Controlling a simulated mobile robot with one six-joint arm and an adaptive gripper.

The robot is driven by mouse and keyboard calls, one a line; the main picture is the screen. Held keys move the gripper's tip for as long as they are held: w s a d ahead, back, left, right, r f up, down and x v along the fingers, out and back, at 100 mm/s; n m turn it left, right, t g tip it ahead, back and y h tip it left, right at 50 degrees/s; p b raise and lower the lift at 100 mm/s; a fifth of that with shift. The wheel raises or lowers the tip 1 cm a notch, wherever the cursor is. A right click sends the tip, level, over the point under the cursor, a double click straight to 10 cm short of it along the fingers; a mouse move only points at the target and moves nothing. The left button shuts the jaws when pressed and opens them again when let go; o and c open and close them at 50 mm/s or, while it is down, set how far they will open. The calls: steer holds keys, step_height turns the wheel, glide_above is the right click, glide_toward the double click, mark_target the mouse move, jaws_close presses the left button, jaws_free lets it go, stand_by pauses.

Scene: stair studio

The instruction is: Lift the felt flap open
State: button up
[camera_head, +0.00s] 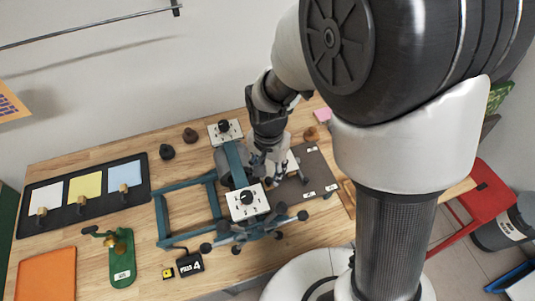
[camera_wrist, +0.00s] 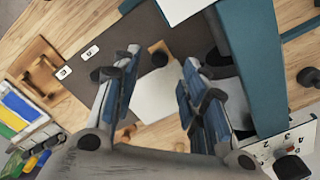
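My gripper (camera_wrist: 156,62) is open, its two blue-and-grey fingers well apart with nothing held between them. A pale grey-white flap-like panel (camera_wrist: 165,95) with a small wooden tab (camera_wrist: 159,47) and a dark round knob shows between the fingers, over a dark grey board (camera_wrist: 100,65). I cannot tell for sure whether this panel is the felt flap, or whether the fingers touch it. In the head view my gripper (camera_head: 268,168) points down beside the dark board (camera_head: 318,172), and the panel is mostly hidden behind it.
A teal frame (camera_head: 190,212) with white switch boxes (camera_head: 247,202) stands close beside my gripper. A black tray (camera_head: 146,183) with white, yellow and blue panels lies left. A green stand (camera_head: 121,262) and orange sheet (camera_head: 47,273) are in front.

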mark_target(268, 180)
steer(key=shift+f+b, duration=0.4)
steer(key=shift+f, duration=1.85)
jaws_close()
